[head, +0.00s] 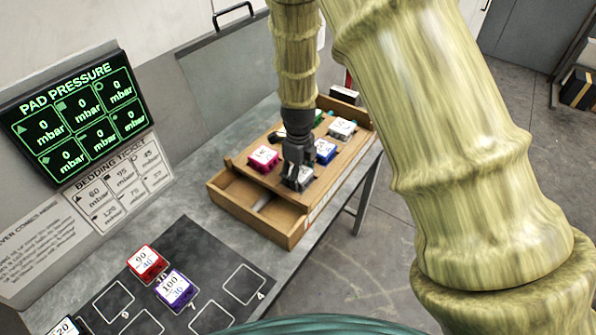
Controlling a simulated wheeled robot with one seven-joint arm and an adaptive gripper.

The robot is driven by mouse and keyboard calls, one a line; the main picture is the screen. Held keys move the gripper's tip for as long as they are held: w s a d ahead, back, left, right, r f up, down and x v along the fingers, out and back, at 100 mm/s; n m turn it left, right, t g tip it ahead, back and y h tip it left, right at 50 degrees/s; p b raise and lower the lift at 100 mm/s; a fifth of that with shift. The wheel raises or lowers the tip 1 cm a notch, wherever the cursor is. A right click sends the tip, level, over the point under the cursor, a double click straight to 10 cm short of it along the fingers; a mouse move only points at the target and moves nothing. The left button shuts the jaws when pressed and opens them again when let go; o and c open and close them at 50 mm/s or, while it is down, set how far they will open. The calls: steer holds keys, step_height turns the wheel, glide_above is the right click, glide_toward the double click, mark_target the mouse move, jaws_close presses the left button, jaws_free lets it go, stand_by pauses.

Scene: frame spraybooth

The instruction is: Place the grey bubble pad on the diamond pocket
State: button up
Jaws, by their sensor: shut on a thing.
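My gripper (297,174) points down over the near part of the wooden tray (229,187) and is shut on a grey bubble pad (304,183). The fingers cover part of this pad, and I cannot tell whether it still rests on the tray's board. Another pale grey pad (342,129) sits farther back in the tray. A dark mat (210,245) with white outlined squares lies on the bench at the lower left. I cannot make out a diamond mark on it; its left and near parts are cut off by the picture edge.
A magenta pad (264,157) and a blue pad (325,151) flank my gripper in the tray. A red pad (147,263) and a purple pad (174,289) lie on the mat. Several outlined squares are empty. A pressure screen (73,117) reads 0 mbar throughout, above a bedding ticket (117,182).

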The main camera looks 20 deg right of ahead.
steer(key=shift+s+r, duration=0.15)
steer(key=shift+s, duration=0.1)
steer(key=o, duration=1)
steer(key=shift+w+f, duration=0.15)
steer(key=shift+f, duration=0.05)
steer(key=shift+r, duration=0.1)
steer(key=shift+r+p, duration=4.15)
steer(key=shift+r, duration=1.95)
